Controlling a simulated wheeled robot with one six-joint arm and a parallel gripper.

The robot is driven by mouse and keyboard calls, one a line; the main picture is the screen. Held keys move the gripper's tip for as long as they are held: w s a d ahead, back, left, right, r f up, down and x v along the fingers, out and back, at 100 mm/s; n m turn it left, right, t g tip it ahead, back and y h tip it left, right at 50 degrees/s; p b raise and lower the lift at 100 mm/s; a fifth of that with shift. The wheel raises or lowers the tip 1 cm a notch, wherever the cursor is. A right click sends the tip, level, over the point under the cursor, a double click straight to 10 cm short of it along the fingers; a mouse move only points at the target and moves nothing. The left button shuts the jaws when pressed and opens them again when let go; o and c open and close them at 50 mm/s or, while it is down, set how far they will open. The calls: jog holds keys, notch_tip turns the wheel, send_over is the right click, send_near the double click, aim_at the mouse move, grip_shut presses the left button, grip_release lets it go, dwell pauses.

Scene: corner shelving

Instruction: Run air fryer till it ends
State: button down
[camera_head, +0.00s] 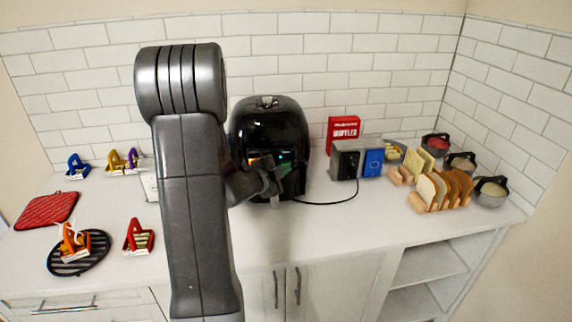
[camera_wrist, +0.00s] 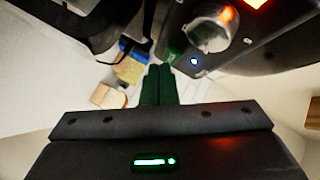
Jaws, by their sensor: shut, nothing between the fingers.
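The black air fryer (camera_head: 268,115) stands on the counter against the tiled wall, partly hidden by my arm. In the wrist view the air fryer's dark front (camera_wrist: 265,52) fills the upper right. It shows a silver knob (camera_wrist: 210,32) with an orange light, a small blue-lit button (camera_wrist: 194,62) and a glowing red-orange display at the top edge. My gripper (camera_head: 277,172) is in front of the fryer's face. In the wrist view the gripper's dark green fingers (camera_wrist: 159,68) are together and empty, just left of the lit button. Contact with the button cannot be told.
To the right stand a toaster (camera_head: 347,158), a red box (camera_head: 343,130), bread slices in a rack (camera_head: 445,190) and lidded pots (camera_head: 491,190). To the left are a red mat (camera_head: 47,209) and a black trivet (camera_head: 80,256). A cord crosses the counter right of the fryer.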

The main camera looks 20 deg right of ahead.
jog(key=shift+w, duration=0.3)
jog(key=shift+s, duration=0.1)
dwell(0.5)
jog(key=shift+s+a+b, duration=0.15)
jog(key=shift+s+b, duration=0.15)
jog(key=shift+s, duration=0.3)
jog(key=s+b, duration=0.1)
jog(key=s, duration=0.1)
jog(key=s+a, duration=0.1)
jog(key=s, duration=0.1)
jog(key=shift+s+a+b, duration=0.2)
jog(key=shift+s+b, duration=0.15)
jog(key=shift+s, duration=0.05)
dwell(0.4)
